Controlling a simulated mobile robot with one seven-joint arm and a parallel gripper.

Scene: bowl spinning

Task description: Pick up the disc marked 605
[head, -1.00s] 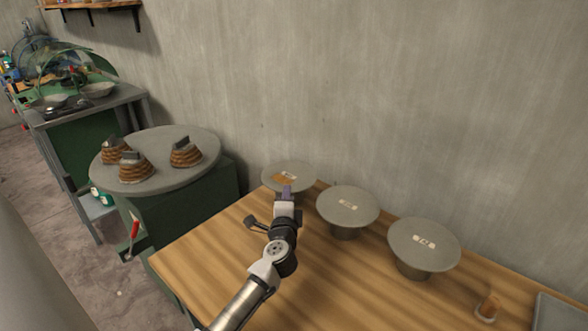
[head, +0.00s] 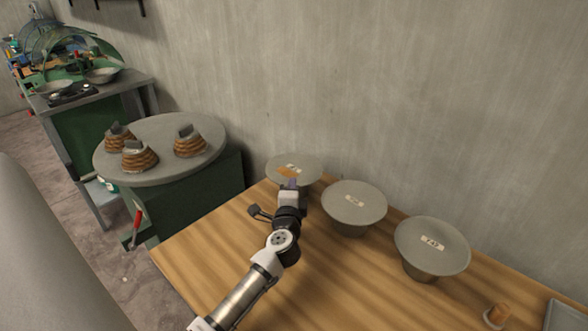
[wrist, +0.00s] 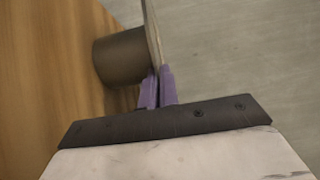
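Three grey discs on stems stand on the wooden table (head: 230,265) in the head view: a left disc (head: 312,165), a middle disc (head: 354,215) and a right disc (head: 440,255). Each bears a small pale label; the numbers are too small to read surely, so I cannot tell which is 605. The left disc also has an orange-brown patch. My gripper (head: 291,184) is at the near rim of the left disc. In the wrist view its purple fingers (wrist: 158,87) are close together with the edge-on disc rim (wrist: 152,30) between their tips. The brown stem (wrist: 120,57) is beside them.
A round grey table (head: 160,170) with several wrapped, rope-like pieces stands at left. A small cork-coloured piece (head: 498,313) and a grey tray (head: 567,315) lie at the right end. The wall is close behind the discs. The table's front middle is clear.

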